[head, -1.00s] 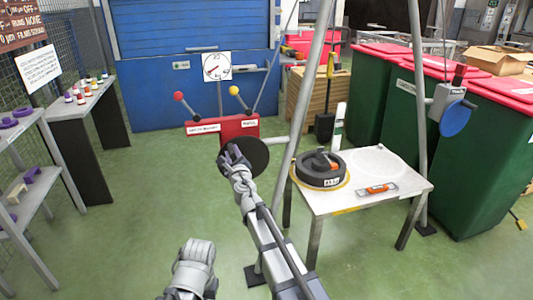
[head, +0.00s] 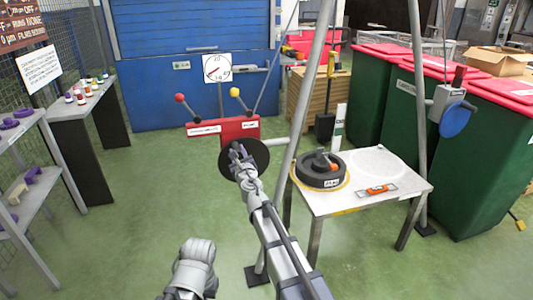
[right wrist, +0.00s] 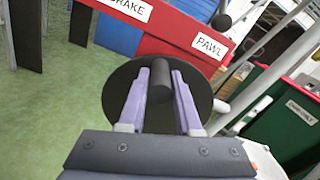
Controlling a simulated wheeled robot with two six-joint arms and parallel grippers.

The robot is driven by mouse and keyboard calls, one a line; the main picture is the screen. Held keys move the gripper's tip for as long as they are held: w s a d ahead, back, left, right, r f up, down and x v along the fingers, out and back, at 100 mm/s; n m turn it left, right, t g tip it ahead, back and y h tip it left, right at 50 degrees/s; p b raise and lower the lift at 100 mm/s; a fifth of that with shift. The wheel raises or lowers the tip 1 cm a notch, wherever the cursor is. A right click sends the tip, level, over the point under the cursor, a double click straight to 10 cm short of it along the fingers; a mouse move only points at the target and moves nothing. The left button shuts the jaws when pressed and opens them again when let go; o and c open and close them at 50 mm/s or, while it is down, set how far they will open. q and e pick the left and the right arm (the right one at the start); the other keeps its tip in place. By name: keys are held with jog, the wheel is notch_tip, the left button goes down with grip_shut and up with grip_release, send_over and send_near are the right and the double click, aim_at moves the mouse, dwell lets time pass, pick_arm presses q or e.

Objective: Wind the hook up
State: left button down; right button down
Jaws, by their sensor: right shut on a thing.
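A dark round crank disc (head: 262,152) is in front of a red panel (head: 240,126) beside the tripod leg. My right gripper (head: 238,153) is at the disc. In the right wrist view its two purple fingers (right wrist: 166,88) are closed on the dark cylindrical handle (right wrist: 163,78) standing out from the disc (right wrist: 120,85). I cannot make out the hook clearly.
A lever with a red knob (head: 180,97) and one with a yellow knob (head: 234,92) stand on the panel, labelled brake and pawl. A dial (head: 216,67) is behind. The small table (head: 400,178) and tripod leg (head: 301,105) are close on the right. Green floor is clear on the left.

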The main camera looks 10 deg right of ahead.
jog(key=shift+d+r+m, duration=0.1)
jog(key=shift+d+m, duration=0.3)
jog(key=shift+d, duration=0.05)
jog(key=shift+d, duration=0.1)
jog(key=shift+d+r+m, duration=0.2)
jog(key=shift+d+m, duration=0.65)
jog(key=shift+m, duration=0.25)
jog(key=c, duration=1)
grip_release()
jog(key=shift+d, duration=0.1)
jog(key=shift+c, duration=0.2)
jog(key=o, duration=0.6)
jog(key=shift+o, duration=0.2)
send_near(243, 142)
jog(key=s, duration=0.3)
jog(key=shift+s, duration=0.25)
